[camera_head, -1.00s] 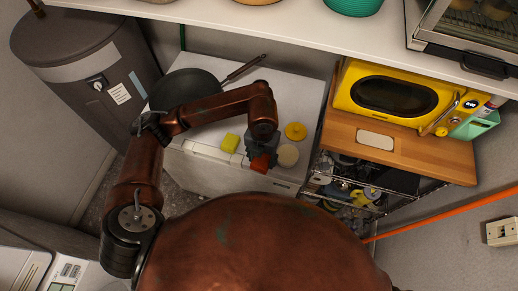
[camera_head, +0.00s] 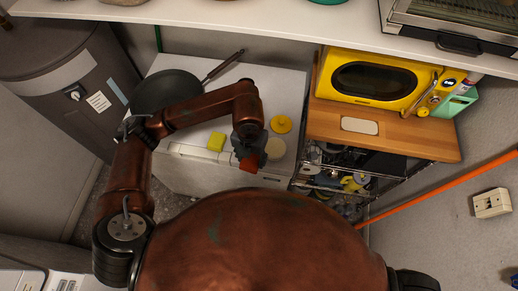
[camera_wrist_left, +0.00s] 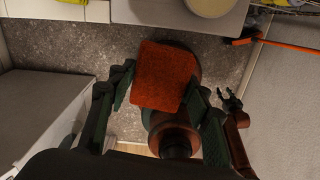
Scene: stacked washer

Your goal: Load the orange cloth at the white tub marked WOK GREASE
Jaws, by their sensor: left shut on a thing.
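The orange cloth (camera_head: 249,163) hangs in my left gripper (camera_head: 249,146), above the front edge of the white worktop. In the left wrist view the cloth (camera_wrist_left: 165,77) is a flat orange-red square between the two fingers of the left gripper (camera_wrist_left: 160,92), which is shut on it. My right gripper (camera_wrist_left: 231,100) shows small in that view, its fingers apart and empty. A round cream-topped container (camera_head: 276,149) stands just right of the left gripper; it also shows at the top of the wrist view (camera_wrist_left: 210,5). No WOK GREASE marking is readable.
On the white worktop (camera_head: 285,88) are a dark pan (camera_head: 165,90), a yellow sponge (camera_head: 216,141) and a yellow round lid (camera_head: 281,124). A yellow microwave (camera_head: 375,78) sits on a wooden shelf at right. A white shelf overhangs the back.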

